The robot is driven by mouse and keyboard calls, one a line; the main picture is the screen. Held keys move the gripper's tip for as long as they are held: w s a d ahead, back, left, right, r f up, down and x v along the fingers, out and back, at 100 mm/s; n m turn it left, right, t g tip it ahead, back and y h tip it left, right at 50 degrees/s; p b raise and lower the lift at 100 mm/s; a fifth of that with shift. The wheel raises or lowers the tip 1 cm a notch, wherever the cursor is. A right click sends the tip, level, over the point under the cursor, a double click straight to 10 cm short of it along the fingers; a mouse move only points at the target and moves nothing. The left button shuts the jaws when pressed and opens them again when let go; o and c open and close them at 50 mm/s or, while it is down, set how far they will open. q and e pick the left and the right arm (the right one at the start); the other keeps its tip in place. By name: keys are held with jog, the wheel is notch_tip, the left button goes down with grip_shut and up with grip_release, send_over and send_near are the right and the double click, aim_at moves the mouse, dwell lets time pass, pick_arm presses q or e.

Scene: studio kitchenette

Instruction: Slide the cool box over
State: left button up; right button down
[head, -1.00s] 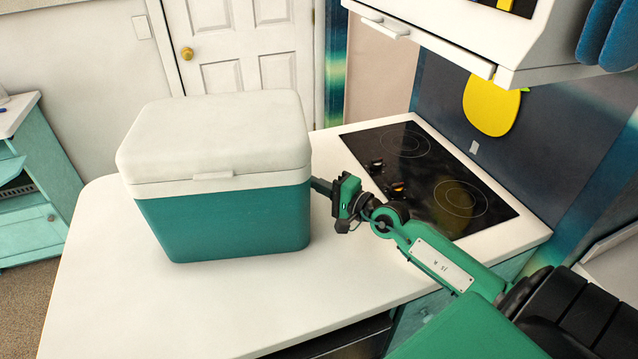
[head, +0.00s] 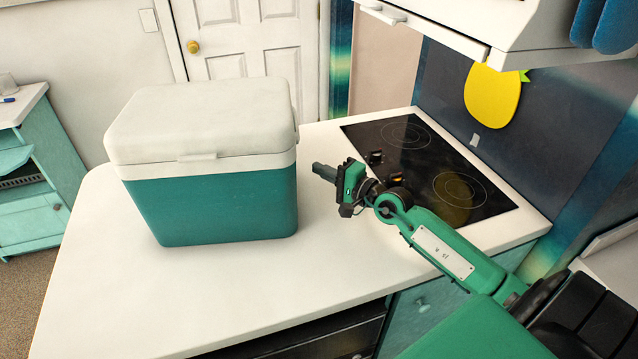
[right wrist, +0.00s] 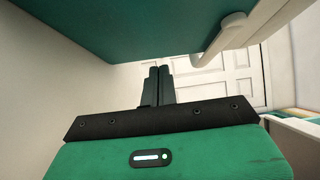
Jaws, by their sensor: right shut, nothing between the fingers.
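The cool box (head: 215,205) has a teal body and a white lid (head: 200,120). It stands upright on the white counter, lid closed. In the right wrist view its teal side (right wrist: 130,25) fills the top, with a white handle part (right wrist: 225,38) at the right. My right gripper (head: 318,169) is just right of the box, low over the counter, with a narrow gap between fingertips and box in the head view. Its fingers (right wrist: 158,85) are shut together and empty. My left gripper is not in view.
The white counter (head: 110,290) is clear left of and in front of the box. A black cooktop (head: 425,170) with knobs lies behind and right of my right gripper. A white hood or cabinet (head: 470,30) overhangs the cooktop. A teal cabinet (head: 40,190) stands at the far left.

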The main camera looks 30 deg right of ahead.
jog(key=b+v, duration=0.2)
jog(key=v, duration=0.6)
jog(key=shift+s+d+f, duration=0.15)
jog(key=shift+s+d, duration=0.05)
jog(key=shift+s, duration=0.1)
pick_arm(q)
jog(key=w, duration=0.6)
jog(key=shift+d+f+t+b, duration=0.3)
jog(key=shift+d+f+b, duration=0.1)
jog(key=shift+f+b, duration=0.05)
pick_arm(e)
jog(key=shift+s+d, duration=0.25)
jog(key=shift+s, duration=0.4)
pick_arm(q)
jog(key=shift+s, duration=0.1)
